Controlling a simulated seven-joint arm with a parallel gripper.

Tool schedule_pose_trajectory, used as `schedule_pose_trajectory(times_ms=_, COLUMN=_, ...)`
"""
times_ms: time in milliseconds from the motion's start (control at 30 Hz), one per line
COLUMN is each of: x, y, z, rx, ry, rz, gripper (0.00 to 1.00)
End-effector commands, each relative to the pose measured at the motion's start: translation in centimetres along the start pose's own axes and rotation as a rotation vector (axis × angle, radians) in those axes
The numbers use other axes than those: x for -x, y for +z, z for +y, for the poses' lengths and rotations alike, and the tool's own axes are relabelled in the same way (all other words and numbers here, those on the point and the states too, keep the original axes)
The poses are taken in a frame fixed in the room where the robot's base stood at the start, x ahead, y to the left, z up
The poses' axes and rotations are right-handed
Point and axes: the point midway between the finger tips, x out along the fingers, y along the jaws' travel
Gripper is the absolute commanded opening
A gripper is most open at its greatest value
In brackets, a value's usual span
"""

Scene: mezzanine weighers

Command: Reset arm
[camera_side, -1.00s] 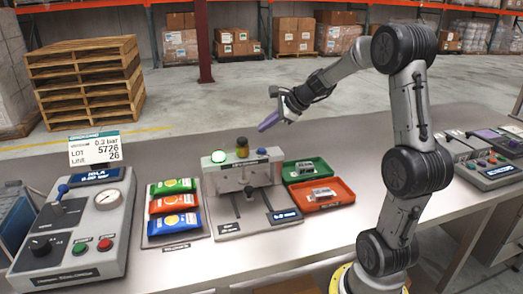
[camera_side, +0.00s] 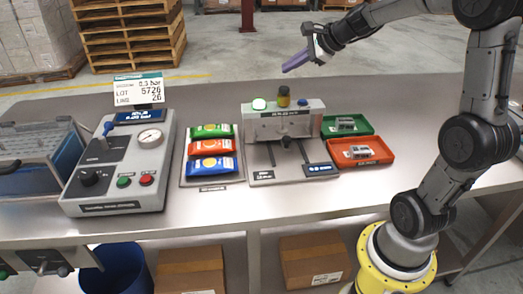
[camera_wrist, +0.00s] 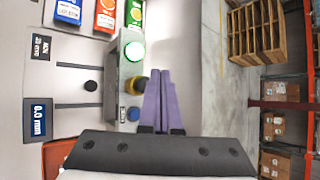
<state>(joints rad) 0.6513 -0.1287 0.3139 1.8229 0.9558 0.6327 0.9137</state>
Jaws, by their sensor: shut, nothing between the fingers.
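My gripper (camera_side: 285,70) is raised above and behind the sealing-type device (camera_side: 270,128) in the side view. Its two purple fingers are shut together and empty. In the wrist view the closed fingers (camera_wrist: 162,76) point away from the dark gripper body, beside the device's top edge. The device carries a lit green button (camera_side: 259,104), a yellow-and-black knob (camera_side: 284,97) and a blue button (camera_side: 303,104). In the wrist view the lit button (camera_wrist: 134,50), the knob (camera_wrist: 132,86) and the blue button (camera_wrist: 133,114) lie left of the fingers, apart from them.
Green, orange and blue pouches (camera_side: 211,148) lie on a tray left of the device. A green bin (camera_side: 347,125) and a red bin (camera_side: 360,151) stand right of it. A gauge box (camera_side: 120,165) with a sign stands further left. The air around my gripper is clear.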

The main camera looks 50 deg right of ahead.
Motion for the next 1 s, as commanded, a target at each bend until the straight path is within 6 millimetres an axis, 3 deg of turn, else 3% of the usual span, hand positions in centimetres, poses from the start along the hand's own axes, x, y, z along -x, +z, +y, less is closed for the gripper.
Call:
schedule_pose_trajectory(times_ms=33, x=1.2, y=3.5, z=1.4, rx=0.09, ry=0.011, rz=-0.036, gripper=0.0)
schedule_pose_trajectory(times_ms=100, x=3.0, y=7.3, z=4.1, rx=0.244, ry=0.038, rz=-0.075, gripper=0.0)
schedule_pose_trajectory(times_ms=200, x=6.0, y=11.2, z=9.0, rx=0.521, ry=0.082, rz=-0.124, gripper=0.0)
schedule_pose_trajectory(times_ms=300, x=9.4, y=12.9, z=14.6, rx=0.857, ry=0.128, rz=-0.165, gripper=0.0)
schedule_pose_trajectory(times_ms=433, x=13.2, y=11.7, z=21.2, rx=1.33, ry=0.182, rz=-0.197, gripper=0.0)
schedule_pose_trajectory(times_ms=500, x=14.6, y=9.8, z=23.8, rx=1.571, ry=0.215, rz=-0.196, gripper=0.0)
schedule_pose_trajectory(times_ms=600, x=15.5, y=6.7, z=26.1, rx=1.85, ry=0.277, rz=-0.178, gripper=0.0)
schedule_pose_trajectory(times_ms=767, x=15.5, y=2.8, z=27.5, rx=2.115, ry=0.41, rz=-0.157, gripper=0.0)
schedule_pose_trajectory(times_ms=1000, x=15.6, y=2.5, z=27.4, rx=2.203, ry=0.43, rz=-0.17, gripper=0.0)
